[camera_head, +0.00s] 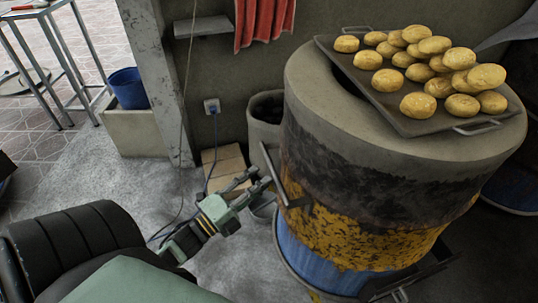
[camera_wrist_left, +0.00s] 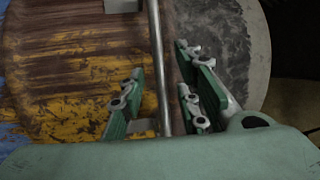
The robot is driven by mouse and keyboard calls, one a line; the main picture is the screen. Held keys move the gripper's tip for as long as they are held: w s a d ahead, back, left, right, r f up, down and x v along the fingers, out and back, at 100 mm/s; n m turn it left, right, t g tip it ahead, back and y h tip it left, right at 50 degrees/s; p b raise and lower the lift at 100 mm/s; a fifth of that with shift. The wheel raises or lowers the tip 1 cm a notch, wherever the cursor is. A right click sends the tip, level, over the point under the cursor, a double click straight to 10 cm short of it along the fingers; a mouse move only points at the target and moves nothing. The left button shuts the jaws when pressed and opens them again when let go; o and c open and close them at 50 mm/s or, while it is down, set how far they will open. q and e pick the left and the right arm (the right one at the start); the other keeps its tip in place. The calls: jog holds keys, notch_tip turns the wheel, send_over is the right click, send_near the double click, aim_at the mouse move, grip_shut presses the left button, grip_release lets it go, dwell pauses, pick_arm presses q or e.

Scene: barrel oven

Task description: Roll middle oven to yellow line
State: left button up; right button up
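The barrel oven (camera_head: 375,215) stands upright at the right, with a concrete-like rim, a sooty band, worn yellow paint and a blue lower part. A metal handle bar (camera_head: 276,175) is on its left side. My left gripper (camera_head: 262,182) is at this handle. In the left wrist view, the handle bar (camera_wrist_left: 158,65) passes between the spread fingers of my left gripper (camera_wrist_left: 165,105), which look open around it. Whether a finger touches the bar is unclear. My right gripper cannot be made out.
A tray (camera_head: 345,62) of several round breads lies on the oven's top. Behind the oven are a concrete-like bin (camera_head: 262,125), a wall socket (camera_head: 211,106) and a cable. A blue bucket (camera_head: 128,88) and a metal table frame (camera_head: 62,65) are at the upper left. Grey floor lies left of the oven.

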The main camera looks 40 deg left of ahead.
pick_arm(q)
jog(key=v, duration=0.6)
jog(key=shift+s, duration=0.3)
